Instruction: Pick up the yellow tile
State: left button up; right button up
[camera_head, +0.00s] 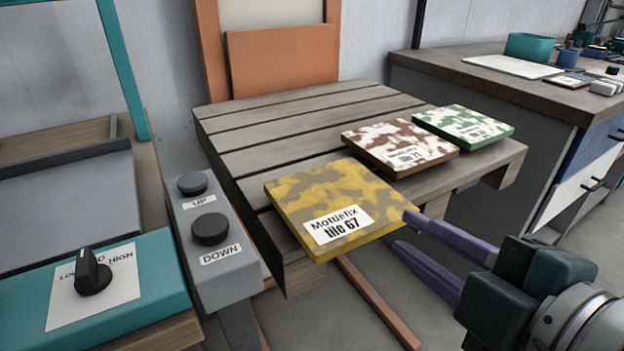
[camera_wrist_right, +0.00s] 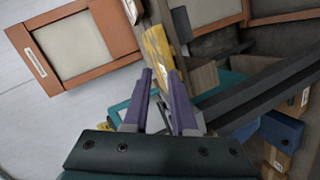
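The yellow mottled tile (camera_head: 335,195), labelled "Mottlefix tile 67", lies flat at the front of the slatted wooden stand and overhangs its edge. My right gripper (camera_head: 404,229) comes in from the lower right with its purple fingers apart. In the head view the fingertips are at the tile's right edge, one near its top and the other lower. In the right wrist view the tile (camera_wrist_right: 157,44) shows nearly edge-on, just ahead of the open fingertips (camera_wrist_right: 159,72). I cannot tell if either finger touches it. My left gripper is out of view.
A brown-and-white tile (camera_head: 400,143) and a green-and-white tile (camera_head: 465,124) lie farther back on the slatted stand (camera_head: 280,130). A grey UP/DOWN button box (camera_head: 210,215) stands close on the left, beside a teal dial panel (camera_head: 150,265). A workbench (camera_head: 450,75) is at the right.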

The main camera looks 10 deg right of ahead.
aim_at(347, 207)
jog(key=f+n+t+b, duration=0.2)
jog(key=b, duration=0.1)
jog(key=f+n+t+y+b, duration=0.1)
jog(key=n+b, duration=0.1)
jog(key=shift+a+f, duration=0.25)
jog(key=shift+a, duration=0.05)
jog(key=shift+a+f+n+y+b, duration=0.15)
jog(key=shift+n+y+b, duration=0.15)
jog(key=shift+b, duration=0.2)
jog(key=shift+w+a+t, duration=0.15)
jog(key=shift+t, duration=0.15)
jog(key=shift+n, duration=0.3)
jog(key=x, duration=0.4)
jog(key=shift+w+r+b, duration=0.1)
jog(key=shift+r+b, duration=0.15)
jog(key=shift+b, duration=0.1)
jog(key=x, duration=0.2)
jog(key=a+b+x, duration=0.1)
jog(key=x, duration=0.1)
jog(key=shift+f, duration=0.1)
jog(key=shift+w, duration=0.5)
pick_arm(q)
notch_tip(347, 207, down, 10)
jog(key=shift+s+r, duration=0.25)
